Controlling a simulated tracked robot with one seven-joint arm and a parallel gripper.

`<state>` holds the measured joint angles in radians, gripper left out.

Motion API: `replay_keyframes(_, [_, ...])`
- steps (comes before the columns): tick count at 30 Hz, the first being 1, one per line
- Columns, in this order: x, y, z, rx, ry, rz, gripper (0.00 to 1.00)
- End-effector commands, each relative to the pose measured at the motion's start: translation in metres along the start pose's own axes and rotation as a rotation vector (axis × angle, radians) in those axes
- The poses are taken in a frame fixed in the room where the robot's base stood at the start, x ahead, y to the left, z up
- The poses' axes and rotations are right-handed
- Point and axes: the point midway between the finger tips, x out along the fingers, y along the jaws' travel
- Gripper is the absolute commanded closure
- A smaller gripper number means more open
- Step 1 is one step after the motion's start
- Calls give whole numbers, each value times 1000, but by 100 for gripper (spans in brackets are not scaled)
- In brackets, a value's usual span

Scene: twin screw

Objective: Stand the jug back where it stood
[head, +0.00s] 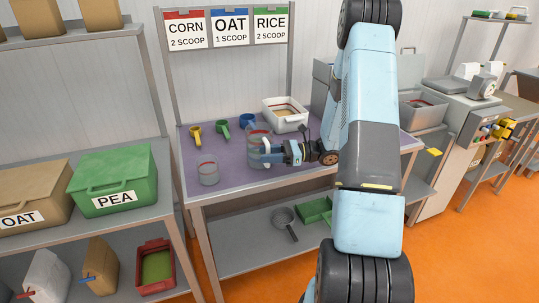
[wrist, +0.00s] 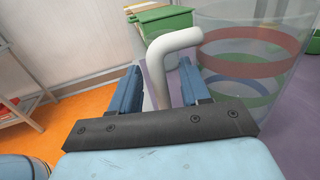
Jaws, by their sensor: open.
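The jug (head: 257,143) is a clear vessel with coloured bands, standing upright on the purple worktop (head: 232,179) in the head view. In the wrist view the jug (wrist: 250,52) fills the upper right, with red, blue and green bands. Its pale bent handle (wrist: 157,65) lies between my two blue fingers. My gripper (head: 270,152) reaches in from the right at the jug. In the wrist view my gripper (wrist: 160,85) is open, its fingers apart on either side of the handle. The jug's base is cut off in the wrist view.
A smaller clear vessel (head: 208,173) stands front left of the jug. Yellow (head: 195,134), green (head: 223,129) and blue (head: 247,120) scoops lie behind. A white bin (head: 285,122) is at the back. Recipe cards (head: 230,27) hang above.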

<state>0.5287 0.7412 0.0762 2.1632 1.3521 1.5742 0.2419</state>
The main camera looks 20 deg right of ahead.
Motion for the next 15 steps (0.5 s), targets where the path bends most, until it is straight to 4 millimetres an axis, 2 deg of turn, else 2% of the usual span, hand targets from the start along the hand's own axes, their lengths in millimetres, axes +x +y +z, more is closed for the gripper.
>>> replay_keyframes(4, [-2,0,1,0,0,-1,54])
replay_keyframes(8, [-14,-1,1,0,0,-4,54])
replay_keyframes(15, [-59,-1,0,0,1,-5,54])
